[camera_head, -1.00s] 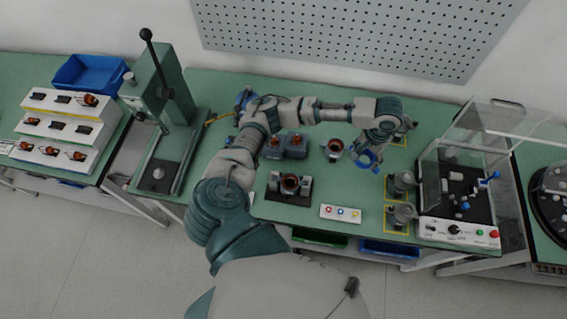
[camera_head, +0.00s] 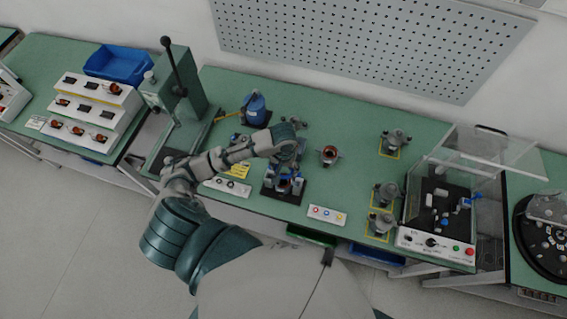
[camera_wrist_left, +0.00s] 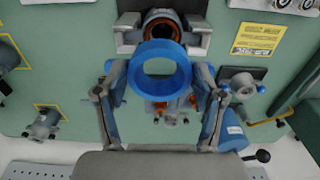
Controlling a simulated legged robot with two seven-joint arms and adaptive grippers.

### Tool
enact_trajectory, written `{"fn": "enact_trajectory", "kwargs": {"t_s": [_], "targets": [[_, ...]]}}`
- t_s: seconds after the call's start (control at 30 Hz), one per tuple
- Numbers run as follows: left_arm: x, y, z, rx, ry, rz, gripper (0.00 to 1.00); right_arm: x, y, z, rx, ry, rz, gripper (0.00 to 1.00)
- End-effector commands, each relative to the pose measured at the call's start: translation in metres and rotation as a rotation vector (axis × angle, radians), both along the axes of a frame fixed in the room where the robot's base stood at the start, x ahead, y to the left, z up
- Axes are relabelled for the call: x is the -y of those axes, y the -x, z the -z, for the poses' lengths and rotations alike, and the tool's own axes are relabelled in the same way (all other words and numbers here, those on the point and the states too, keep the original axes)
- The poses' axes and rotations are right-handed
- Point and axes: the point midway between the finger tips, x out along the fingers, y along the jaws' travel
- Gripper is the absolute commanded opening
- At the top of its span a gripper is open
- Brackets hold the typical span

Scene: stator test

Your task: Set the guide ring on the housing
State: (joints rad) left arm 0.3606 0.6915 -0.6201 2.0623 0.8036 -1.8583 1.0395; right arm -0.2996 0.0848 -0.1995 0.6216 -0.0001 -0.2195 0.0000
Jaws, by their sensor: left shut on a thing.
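My left gripper (camera_head: 284,170) points down over the black fixture on the bench. In the left wrist view the gripper (camera_wrist_left: 160,72) is shut on the blue guide ring (camera_wrist_left: 160,88), with a finger on each side and the ring's opening showing. The housing, a dark part with a copper winding (camera_wrist_left: 162,20), sits in its fixture just beyond the ring in that view; the ring covers part of it. In the head view the housing (camera_head: 285,185) is partly hidden by the gripper. Whether ring and housing touch cannot be told. My right gripper is not in view.
Another copper-wound part (camera_head: 329,155) stands on the green bench to the right. A button box (camera_head: 327,215) is at the front edge, and grey fixtures (camera_head: 385,193) and a clear-covered tester (camera_head: 437,240) are further right. A lever press (camera_head: 180,95) stands at left.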

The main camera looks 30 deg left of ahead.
Motion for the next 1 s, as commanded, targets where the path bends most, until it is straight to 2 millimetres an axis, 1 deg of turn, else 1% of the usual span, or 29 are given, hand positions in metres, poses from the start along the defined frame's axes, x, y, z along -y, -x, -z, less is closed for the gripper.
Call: {"fn": "enact_trajectory", "kwargs": {"t_s": [0.1, 0.17, 0.3, 0.5, 0.7, 1.0], "targets": [[-0.002, 0.002, 0.007, -0.002, -0.003, -0.008, 0.40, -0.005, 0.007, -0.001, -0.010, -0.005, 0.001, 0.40], [-0.001, 0.002, 0.013, -0.003, -0.002, -0.008, 0.40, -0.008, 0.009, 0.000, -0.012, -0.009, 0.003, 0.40], [0.000, 0.002, 0.028, -0.002, -0.005, -0.007, 0.40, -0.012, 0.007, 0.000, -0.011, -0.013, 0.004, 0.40], [0.001, 0.002, 0.044, -0.002, -0.005, -0.008, 0.40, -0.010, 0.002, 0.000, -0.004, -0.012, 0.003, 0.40], [0.001, 0.002, 0.050, 0.000, -0.004, -0.006, 0.40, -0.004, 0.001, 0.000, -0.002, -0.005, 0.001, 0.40], [0.000, 0.002, 0.051, -0.001, -0.004, -0.006, 0.40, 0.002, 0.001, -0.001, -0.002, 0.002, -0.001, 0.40]]}}
